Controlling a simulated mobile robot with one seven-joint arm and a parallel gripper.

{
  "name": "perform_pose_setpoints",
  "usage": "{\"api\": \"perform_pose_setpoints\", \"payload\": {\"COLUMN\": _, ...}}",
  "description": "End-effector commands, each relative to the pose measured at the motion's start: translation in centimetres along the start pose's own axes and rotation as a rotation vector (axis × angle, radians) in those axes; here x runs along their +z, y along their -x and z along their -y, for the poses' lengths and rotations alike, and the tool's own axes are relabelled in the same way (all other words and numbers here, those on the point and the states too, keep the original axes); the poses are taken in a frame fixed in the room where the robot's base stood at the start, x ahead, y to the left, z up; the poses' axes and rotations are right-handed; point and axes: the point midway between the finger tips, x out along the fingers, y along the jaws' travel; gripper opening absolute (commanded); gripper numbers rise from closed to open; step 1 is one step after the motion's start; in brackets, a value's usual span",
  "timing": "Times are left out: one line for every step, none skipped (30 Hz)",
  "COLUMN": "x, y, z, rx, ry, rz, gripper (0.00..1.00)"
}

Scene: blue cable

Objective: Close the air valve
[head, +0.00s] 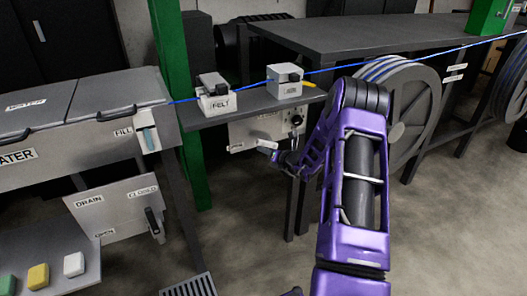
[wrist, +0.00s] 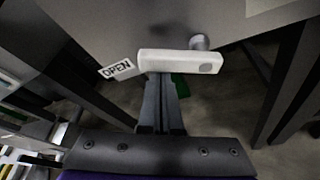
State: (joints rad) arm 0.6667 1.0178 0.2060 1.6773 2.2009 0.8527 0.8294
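The air valve is a white lever (wrist: 180,62) on a grey panel. In the wrist view its round pivot stub (wrist: 199,42) is at the right and its free end points left, beside the OPEN label (wrist: 117,69). In the head view the white lever (head: 267,144) shows small at the lower edge of the grey valve box (head: 262,131). My gripper (wrist: 160,78) has its two dark fingers close together, with their tips at the lever's lower edge near its free end. The lever hides the very tips; I cannot tell whether they touch it.
The shelf (head: 250,106) above the valve box carries a FELT block (head: 216,100) and another grey block (head: 285,87). A blue cable (head: 345,67) runs across them. A green post (head: 172,70) stands left; a large cable reel (head: 405,120) stands right.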

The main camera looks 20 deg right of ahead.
Motion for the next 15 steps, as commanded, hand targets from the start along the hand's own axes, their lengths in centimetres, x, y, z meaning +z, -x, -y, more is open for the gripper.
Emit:
{"api": "perform_pose_setpoints", "payload": {"x": 0.7, "y": 0.2, "z": -0.1, "rx": 0.014, "ry": -0.042, "rz": 0.006, "gripper": 0.00}}
{"api": "perform_pose_setpoints", "payload": {"x": 0.8, "y": 0.3, "z": -0.1, "rx": 0.023, "ry": -0.069, "rz": 0.006, "gripper": 0.00}}
{"api": "perform_pose_setpoints", "payload": {"x": 1.0, "y": 0.3, "z": -0.1, "rx": 0.036, "ry": -0.106, "rz": 0.006, "gripper": 0.00}}
{"api": "perform_pose_setpoints", "payload": {"x": 1.1, "y": 0.4, "z": -0.2, "rx": 0.046, "ry": -0.132, "rz": 0.005, "gripper": 0.00}}
{"api": "perform_pose_setpoints", "payload": {"x": 1.3, "y": 0.4, "z": -0.2, "rx": 0.054, "ry": -0.159, "rz": 0.006, "gripper": 0.00}}
{"api": "perform_pose_setpoints", "payload": {"x": 1.4, "y": 0.5, "z": -0.3, "rx": 0.067, "ry": -0.195, "rz": 0.006, "gripper": 0.00}}
{"api": "perform_pose_setpoints", "payload": {"x": 1.5, "y": 0.5, "z": -0.3, "rx": 0.077, "ry": -0.222, "rz": 0.005, "gripper": 0.00}}
{"api": "perform_pose_setpoints", "payload": {"x": 1.7, "y": 0.6, "z": -0.2, "rx": 0.085, "ry": -0.249, "rz": 0.005, "gripper": 0.00}}
{"api": "perform_pose_setpoints", "payload": {"x": 1.9, "y": 0.6, "z": -0.3, "rx": 0.099, "ry": -0.284, "rz": 0.004, "gripper": 0.00}}
{"api": "perform_pose_setpoints", "payload": {"x": 2.0, "y": 0.7, "z": -0.3, "rx": 0.107, "ry": -0.312, "rz": 0.005, "gripper": 0.00}}
{"api": "perform_pose_setpoints", "payload": {"x": 2.1, "y": 0.8, "z": -0.2, "rx": 0.117, "ry": -0.339, "rz": 0.004, "gripper": 0.00}}
{"api": "perform_pose_setpoints", "payload": {"x": 2.3, "y": 0.8, "z": -0.3, "rx": 0.131, "ry": -0.375, "rz": 0.005, "gripper": 0.00}}
{"api": "perform_pose_setpoints", "payload": {"x": 2.4, "y": 0.8, "z": -0.3, "rx": 0.140, "ry": -0.401, "rz": 0.004, "gripper": 0.00}}
{"api": "perform_pose_setpoints", "payload": {"x": 2.5, "y": 0.9, "z": -0.2, "rx": 0.149, "ry": -0.429, "rz": 0.005, "gripper": 0.00}}
{"api": "perform_pose_setpoints", "payload": {"x": 2.7, "y": 0.9, "z": -0.2, "rx": 0.163, "ry": -0.464, "rz": 0.004, "gripper": 0.00}}
